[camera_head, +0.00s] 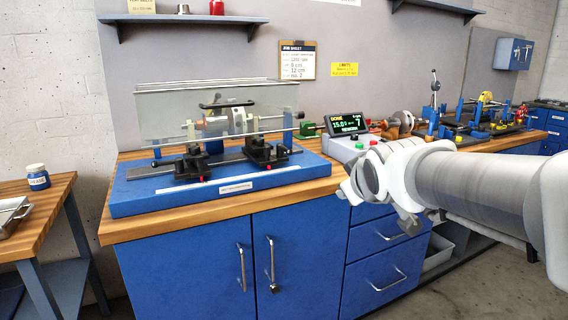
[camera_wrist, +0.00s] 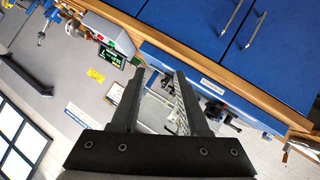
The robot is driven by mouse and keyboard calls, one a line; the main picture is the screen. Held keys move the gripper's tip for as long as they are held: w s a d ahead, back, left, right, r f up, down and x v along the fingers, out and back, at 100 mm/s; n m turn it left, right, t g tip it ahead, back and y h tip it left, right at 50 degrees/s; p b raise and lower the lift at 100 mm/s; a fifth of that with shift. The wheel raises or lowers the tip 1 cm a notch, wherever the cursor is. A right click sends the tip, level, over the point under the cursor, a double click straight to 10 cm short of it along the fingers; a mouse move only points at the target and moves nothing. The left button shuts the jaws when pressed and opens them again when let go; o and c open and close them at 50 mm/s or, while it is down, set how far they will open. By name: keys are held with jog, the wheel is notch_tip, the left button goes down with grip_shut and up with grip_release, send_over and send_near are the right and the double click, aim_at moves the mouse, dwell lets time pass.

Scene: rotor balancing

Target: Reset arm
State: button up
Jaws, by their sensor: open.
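My gripper shows in the wrist view (camera_wrist: 158,85) with its two dark fingers apart and nothing between them. In the head view my arm reaches in from the right, and its grey and white end is in front of the bench's right part; the fingers are hard to make out there. The balancing machine (camera_head: 220,185) stands on a blue base on the bench, left of my arm, with a rotor shaft across its two black supports and a clear guard behind. The wrist view shows part of its blue base (camera_wrist: 205,82), tilted, beyond the fingers.
The wooden-topped bench (camera_head: 318,190) has blue doors and drawers. A display box (camera_head: 345,126) reads DONE beside the machine. Several coloured fixtures (camera_head: 480,115) stand at the back right. Shelves hang above.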

jog(key=s+d+f+m+g, duration=0.1)
jog(key=s+f+m+g, duration=0.35)
jog(key=s, duration=0.75)
jog(key=s+f+m+g, duration=0.2)
jog(key=s+f, duration=0.5)
jog(key=s, duration=0.5)
notch_tip(320, 180, up, 26)
jog(key=p, duration=2.6)
